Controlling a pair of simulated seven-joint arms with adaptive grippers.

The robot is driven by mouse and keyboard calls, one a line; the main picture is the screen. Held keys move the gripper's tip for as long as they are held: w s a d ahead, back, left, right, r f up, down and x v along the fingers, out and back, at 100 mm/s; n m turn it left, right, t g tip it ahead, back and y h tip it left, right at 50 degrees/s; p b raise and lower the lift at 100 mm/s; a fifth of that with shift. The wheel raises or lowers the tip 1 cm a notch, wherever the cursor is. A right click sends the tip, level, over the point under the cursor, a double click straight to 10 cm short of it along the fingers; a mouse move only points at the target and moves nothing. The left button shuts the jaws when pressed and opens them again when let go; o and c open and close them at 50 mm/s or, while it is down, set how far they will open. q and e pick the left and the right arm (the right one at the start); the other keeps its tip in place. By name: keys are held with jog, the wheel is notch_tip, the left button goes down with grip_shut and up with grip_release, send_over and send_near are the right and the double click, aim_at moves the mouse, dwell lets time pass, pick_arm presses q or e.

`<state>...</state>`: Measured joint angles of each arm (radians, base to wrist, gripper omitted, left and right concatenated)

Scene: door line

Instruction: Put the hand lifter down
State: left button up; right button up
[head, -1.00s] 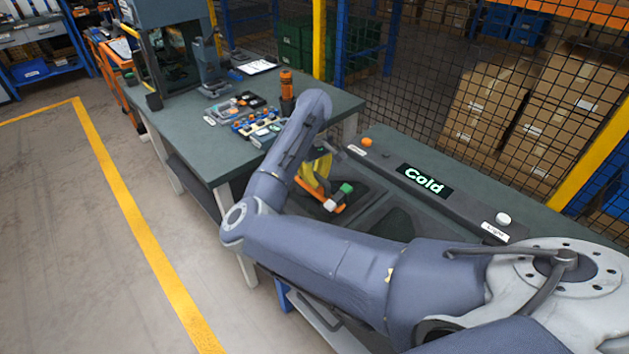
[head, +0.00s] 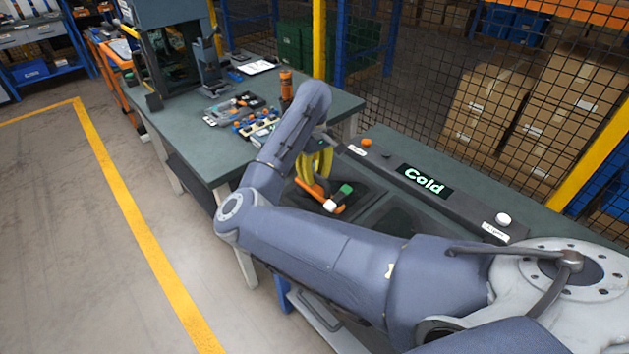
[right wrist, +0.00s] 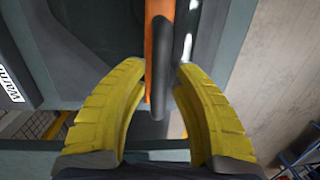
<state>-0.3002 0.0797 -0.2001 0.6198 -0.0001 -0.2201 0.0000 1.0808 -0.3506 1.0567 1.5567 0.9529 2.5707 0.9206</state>
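The hand lifter (head: 311,189) has an orange bar with a green block and a white block at its near end. It lies over the dark wells of the bench. In the right wrist view its orange and dark handle (right wrist: 158,50) passes between the yellow fingertips. My right gripper (head: 317,175) is above the lifter's far end, fingers pointing down. In the right wrist view the right gripper (right wrist: 163,68) looks open, with its fingers at either side of the handle. Whether a fingertip touches it is hard to see. My left gripper is not in view.
A panel on the bench has a "Cold" display (head: 425,181), an orange button (head: 366,142) and a white button (head: 503,219). A second table (head: 225,150) at the left holds trays of parts and an orange bottle (head: 286,84). A mesh fence stands behind.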

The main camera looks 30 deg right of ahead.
jog(key=r, duration=0.6)
jog(key=w+r, duration=0.1)
jog(key=r, duration=0.2)
jog(key=shift+d+r, duration=0.25)
jog(key=shift+r, duration=0.05)
jog(key=f, duration=0.8)
jog(key=s+f, duration=0.1)
jog(key=f, duration=0.3)
jog(key=shift+s+a+f, duration=0.1)
jog(key=shift+a, duration=0.2)
jog(key=shift+r, duration=0.25)
